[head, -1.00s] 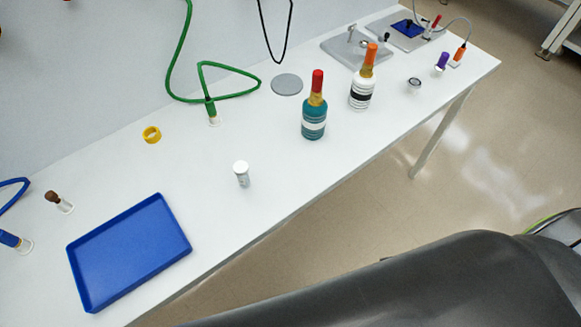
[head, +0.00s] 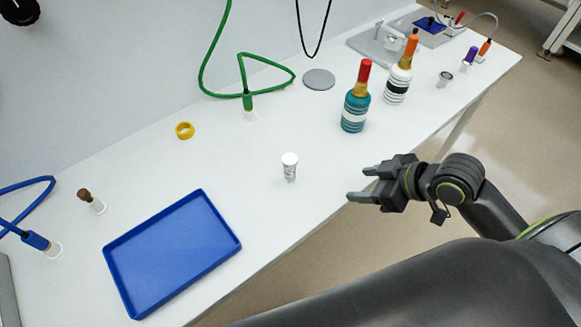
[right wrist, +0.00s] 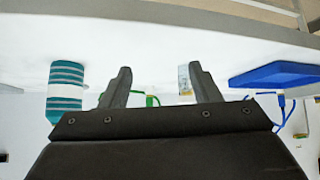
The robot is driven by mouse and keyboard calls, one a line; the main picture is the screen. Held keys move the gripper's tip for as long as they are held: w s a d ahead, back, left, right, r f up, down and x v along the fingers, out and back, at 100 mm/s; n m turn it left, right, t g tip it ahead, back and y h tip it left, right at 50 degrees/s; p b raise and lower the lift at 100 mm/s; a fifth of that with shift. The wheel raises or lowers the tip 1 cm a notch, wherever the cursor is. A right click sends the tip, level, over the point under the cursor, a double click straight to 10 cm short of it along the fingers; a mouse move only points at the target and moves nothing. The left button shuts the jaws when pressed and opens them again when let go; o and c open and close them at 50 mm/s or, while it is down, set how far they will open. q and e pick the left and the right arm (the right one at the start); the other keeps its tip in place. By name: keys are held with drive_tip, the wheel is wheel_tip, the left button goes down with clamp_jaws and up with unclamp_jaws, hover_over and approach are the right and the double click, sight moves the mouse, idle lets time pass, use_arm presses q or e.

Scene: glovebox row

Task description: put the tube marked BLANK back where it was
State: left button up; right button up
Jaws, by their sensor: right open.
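A small clear tube with a white cap (head: 290,167) stands upright on the white bench, right of the blue tray. Its label has dark marks that I cannot read, so I cannot tell if it says BLANK. In the right wrist view the tube (right wrist: 184,80) shows beside one finger, beyond the jaws. My right gripper (head: 362,184) is open and empty, to the right of the tube near the bench's front edge. It also shows in the right wrist view (right wrist: 160,76). My left gripper is not in view.
The blue tray (head: 170,255) is empty. A teal bottle (head: 354,112) and a striped white bottle (head: 398,85) stand behind my right gripper. A brown-topped vial (head: 91,201), yellow ring (head: 185,130) and grey disc (head: 319,79) are farther back. Bench around the tube is clear.

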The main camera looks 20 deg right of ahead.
wheel_tip(320, 180, up, 10)
drive_tip(key=w+a+n+y, duration=0.2)
drive_tip(key=w+n+y, duration=0.1)
drive_tip(key=y, duration=0.1)
drive_tip(key=g+b, duration=0.1)
approach(295, 159)
drive_tip(key=shift+a, duration=0.7)
drive_tip(key=shift+d+f+x, duration=0.1)
drive_tip(key=shift+d+x, duration=0.05)
drive_tip(key=shift+x, duration=1.6)
drive_tip(key=shift+d+f+x, duration=0.1)
drive_tip(key=shift+x, duration=1.7)
drive_tip(key=shift+d+f+x, duration=0.1)
drive_tip(key=shift+d+x, duration=0.05)
drive_tip(key=shift+x, duration=1.6)
drive_tip(key=shift+w, duration=0.15)
drive_tip(key=shift+c, duration=0.4)
drive_tip(key=shift+r, duration=0.1)
drive_tip(key=c, duration=1.1)
